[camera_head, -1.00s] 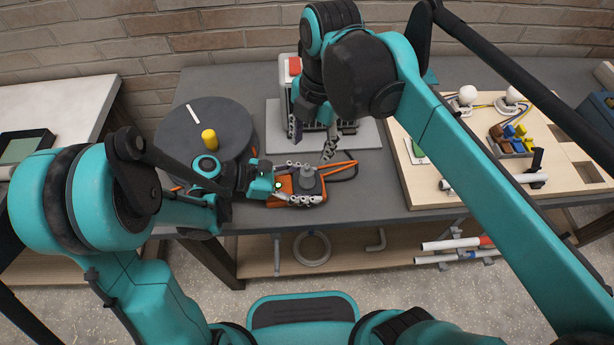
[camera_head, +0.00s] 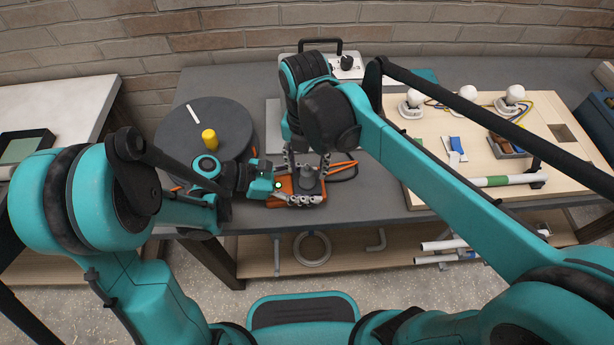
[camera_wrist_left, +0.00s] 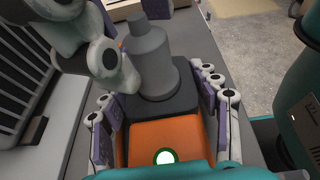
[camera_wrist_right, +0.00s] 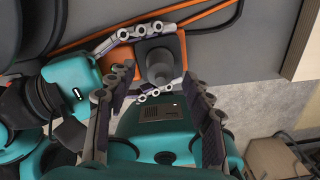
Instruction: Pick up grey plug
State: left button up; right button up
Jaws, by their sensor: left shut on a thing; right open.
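The grey plug (camera_head: 309,182) stands upright on an orange block with a dark top (camera_head: 283,190) near the table's front. In the left wrist view, the plug (camera_wrist_left: 152,62) is a stepped grey cylinder. My left gripper (camera_head: 300,184) is shut on the orange block (camera_wrist_left: 170,138), one finger along each side. My right gripper (camera_head: 307,163) is open, above the plug. In the right wrist view, the plug (camera_wrist_right: 159,66) appears between and beyond the open fingers of my right gripper (camera_wrist_right: 158,84). I cannot tell whether they touch it.
A dark round stand (camera_head: 235,123) with a yellow knob (camera_head: 209,139) is left of the block. An orange cable (camera_head: 343,166) lies to the right. A wooden board (camera_head: 540,165) with bulbs and pipes is farther right. A case with a black handle (camera_head: 343,68) stands behind my right arm.

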jog(key=shift+f, duration=1.35)
grip_shut()
notch_tip(320, 180, up, 17)
dwell(1.2)
dwell(0.3)
pick_arm(q)
jog(key=o, duration=1.5)
